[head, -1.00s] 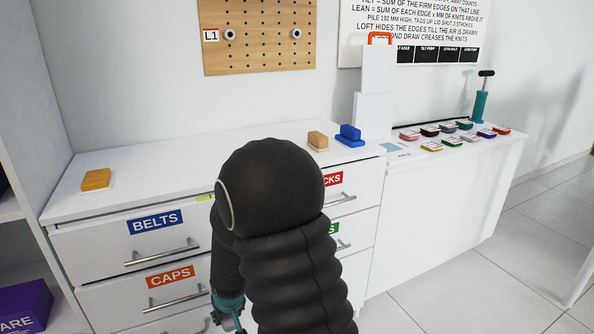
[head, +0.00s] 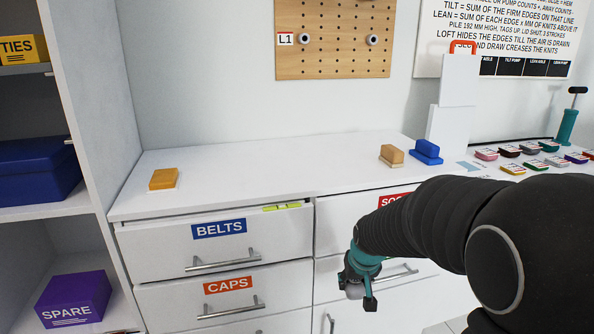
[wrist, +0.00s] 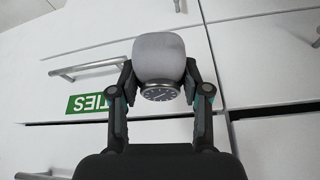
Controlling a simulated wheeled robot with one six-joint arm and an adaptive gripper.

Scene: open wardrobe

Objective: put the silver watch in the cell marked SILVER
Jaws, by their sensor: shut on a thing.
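My gripper (wrist: 160,90) is shut on the silver watch (wrist: 160,92), which has a round metal case and a dark dial. The watch sits with a rounded light grey cushion (wrist: 158,55) between the two fingers. In the head view my gripper (head: 361,290) hangs in front of the right-hand drawers, below the counter top. The watch is too small there to make out clearly. No cell marked SILVER shows in either view.
A drawer labelled BELTS (head: 215,248) stands above one labelled CAPS (head: 225,291); both look closed or nearly so. The counter (head: 270,172) has free room between an orange block (head: 163,179) and a tan block (head: 391,154). A purple SPARE box (head: 75,298) is at lower left.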

